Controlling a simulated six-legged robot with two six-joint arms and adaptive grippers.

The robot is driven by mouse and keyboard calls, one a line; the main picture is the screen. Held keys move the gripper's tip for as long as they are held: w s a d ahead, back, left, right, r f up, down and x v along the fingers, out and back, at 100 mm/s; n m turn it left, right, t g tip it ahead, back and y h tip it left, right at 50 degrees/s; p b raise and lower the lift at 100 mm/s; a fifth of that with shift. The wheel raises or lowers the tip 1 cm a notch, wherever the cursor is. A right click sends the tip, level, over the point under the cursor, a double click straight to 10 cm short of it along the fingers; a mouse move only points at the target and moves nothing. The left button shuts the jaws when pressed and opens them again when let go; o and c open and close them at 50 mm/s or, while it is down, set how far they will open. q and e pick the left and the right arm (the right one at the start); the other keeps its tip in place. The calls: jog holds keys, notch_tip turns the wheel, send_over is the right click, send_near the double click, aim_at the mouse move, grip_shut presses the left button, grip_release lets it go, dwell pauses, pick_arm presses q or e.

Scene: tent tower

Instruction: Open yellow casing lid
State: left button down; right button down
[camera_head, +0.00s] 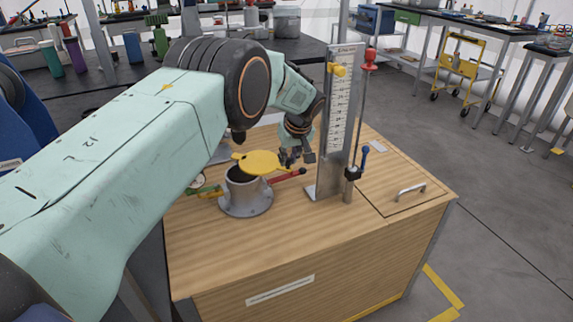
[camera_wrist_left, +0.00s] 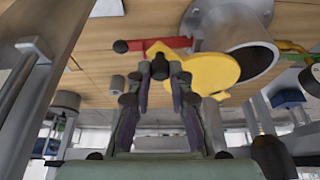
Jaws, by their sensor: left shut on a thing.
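The yellow lid (camera_head: 262,161) sits above the grey flanged casing (camera_head: 246,196), shifted toward the right, with part of the dark opening uncovered at the left. In the left wrist view the lid (camera_wrist_left: 214,72) overlaps the casing's round mouth (camera_wrist_left: 252,62), and part of the mouth is open. My left gripper (camera_head: 294,157) is at the lid's right edge. In the left wrist view its fingertips (camera_wrist_left: 163,68) are close together at the lid's small tab, shut on it; the exact contact is partly hidden by the fingers. My right gripper is not in view.
A red-handled tool (camera_head: 290,174) lies beside the casing. A tall metal scale post (camera_head: 335,120) with a yellow knob and a red-topped rod stands just right of my gripper. The wooden bench top (camera_head: 290,235) is clear in front. A handled panel (camera_head: 400,194) lies at the right.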

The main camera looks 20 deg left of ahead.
pick_arm(q)
jog(key=shift+w+d+f, duration=0.1)
jog(key=shift+w+f, duration=0.05)
jog(key=shift+w, duration=0.1)
dwell(0.3)
jog(key=c, duration=1.2)
grip_release()
jog(key=v, duration=1.2)
jog(key=shift+c, duration=0.5)
